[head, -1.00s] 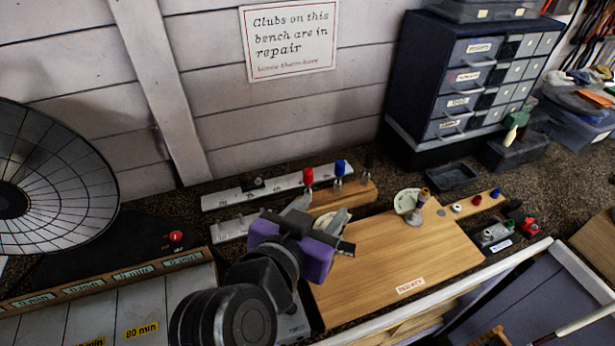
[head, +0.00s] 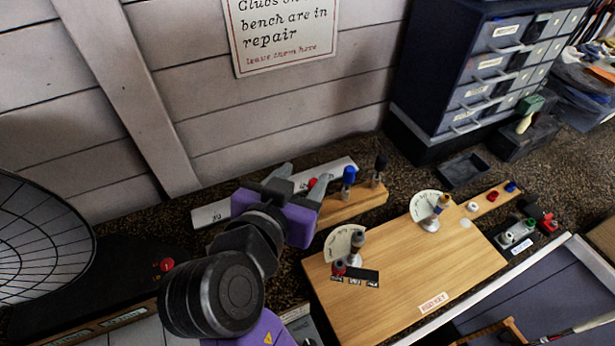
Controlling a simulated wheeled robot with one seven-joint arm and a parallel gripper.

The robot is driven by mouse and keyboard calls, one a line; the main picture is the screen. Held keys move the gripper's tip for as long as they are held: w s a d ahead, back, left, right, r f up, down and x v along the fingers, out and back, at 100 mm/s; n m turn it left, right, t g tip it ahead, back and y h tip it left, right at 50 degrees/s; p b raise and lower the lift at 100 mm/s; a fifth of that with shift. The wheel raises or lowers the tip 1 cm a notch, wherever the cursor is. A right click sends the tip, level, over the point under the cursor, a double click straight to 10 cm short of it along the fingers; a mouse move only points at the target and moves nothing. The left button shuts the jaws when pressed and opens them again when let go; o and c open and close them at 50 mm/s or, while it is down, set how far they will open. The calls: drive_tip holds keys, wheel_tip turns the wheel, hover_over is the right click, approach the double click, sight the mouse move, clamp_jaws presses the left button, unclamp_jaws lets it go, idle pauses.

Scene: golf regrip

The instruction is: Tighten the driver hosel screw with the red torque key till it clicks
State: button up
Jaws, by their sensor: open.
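My gripper (head: 301,177), with a purple body, is open over the left end of a wooden key rack (head: 350,204). The red torque key (head: 313,182) shows only as a small red patch beside the right finger; the rest is hidden, and I cannot tell if it stands between the fingers. On the wooden board (head: 400,275) stand two small upright posts with pale rounded plates, a near one (head: 357,243) and a far one (head: 443,203). I cannot tell which holds the driver hosel screw.
A blue-handled key (head: 348,176) and a black-handled key (head: 379,165) stand in the rack, right of the red one. A dark strip with small pieces (head: 355,274) lies by the near post. A drawer cabinet (head: 490,70) stands at the back right. The board's middle is clear.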

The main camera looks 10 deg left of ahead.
wheel_tip(320, 180, down, 10)
drive_tip(key=b, duration=1)
drive_tip(key=x, duration=0.2)
drive_tip(key=p+x, duration=0.1)
drive_tip(key=x, duration=0.1)
drive_tip(key=p+x, duration=0.1)
drive_tip(key=x, duration=0.2)
drive_tip(key=shift+w+a+r, duration=0.1)
drive_tip(key=shift+w+r, duration=0.15)
drive_tip(key=shift+r, duration=0.05)
drive_tip(key=shift+w+f, duration=0.3)
drive_tip(key=shift+w, duration=0.2)
clamp_jaws()
